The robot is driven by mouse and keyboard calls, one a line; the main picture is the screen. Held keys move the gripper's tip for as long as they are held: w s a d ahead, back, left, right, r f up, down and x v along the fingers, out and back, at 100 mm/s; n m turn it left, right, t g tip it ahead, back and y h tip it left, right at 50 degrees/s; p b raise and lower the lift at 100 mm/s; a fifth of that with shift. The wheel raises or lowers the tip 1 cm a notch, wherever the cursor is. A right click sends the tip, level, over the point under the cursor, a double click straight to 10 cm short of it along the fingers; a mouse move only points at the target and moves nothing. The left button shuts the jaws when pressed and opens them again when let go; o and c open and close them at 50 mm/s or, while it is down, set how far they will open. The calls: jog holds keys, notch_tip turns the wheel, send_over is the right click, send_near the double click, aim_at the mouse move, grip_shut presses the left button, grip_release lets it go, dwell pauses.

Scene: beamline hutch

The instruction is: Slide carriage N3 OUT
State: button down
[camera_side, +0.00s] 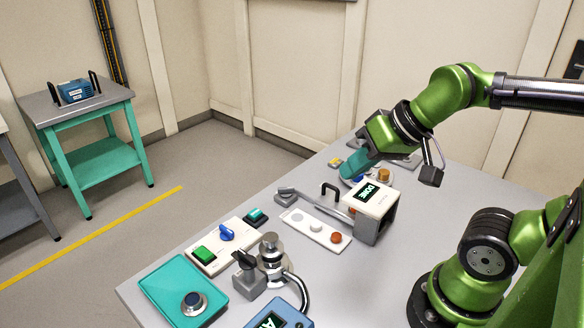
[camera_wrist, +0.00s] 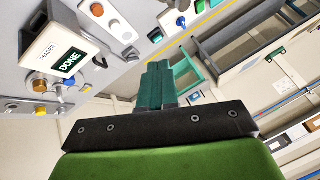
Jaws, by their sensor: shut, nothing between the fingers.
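No label reading N3 is legible in either view, so I cannot tell which part is the carriage. The closed, empty fingers also show in the wrist view (camera_wrist: 158,80). In the side view they partly hide the knobs behind the reader. The reader's screen shows DONE in both views, also in the wrist view (camera_wrist: 58,50).
A white strip with round buttons (camera_side: 316,230) lies in front of the reader. Nearer are a switch panel (camera_side: 226,246), a metal valve fitting (camera_side: 271,258), a teal pad (camera_side: 175,290) and a blue device (camera_side: 280,318). An orange knob (camera_side: 383,174) stands close right of my fingers.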

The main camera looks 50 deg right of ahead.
aim_at(329, 187)
jog(key=c, duration=1.7)
grip_release()
jog(key=shift+o, duration=1.3)
jog(key=shift+w+d+f, duration=0.1)
jog(key=shift+f, duration=0.3)
jog(key=shift+o, duration=1.4)
jog(key=w+d+f+n+g+h, duration=0.2)
jog(key=w+d+g, duration=0.3)
jog(key=w+d, duration=0.3)
jog(key=w, duration=0.3)
jog(key=shift+w+f+g+h, duration=0.15)
jog(key=shift+w+g+h, duration=0.15)
jog(key=shift+h, duration=0.1)
jog(key=w+d+r+n+g+h, duration=0.1)
jog(key=w+d+n, duration=0.1)
jog(key=w+d, duration=0.15)
jog(key=shift+g, duration=0.3)
jog(key=d+f, duration=0.1)
jog(key=f, duration=0.4)
jog(key=d+f, duration=0.1)
jog(key=f, duration=0.4)
jog(key=s+d+f, duration=0.1)
jog(key=f, duration=0.5)
jog(key=shift+d, duration=0.3)
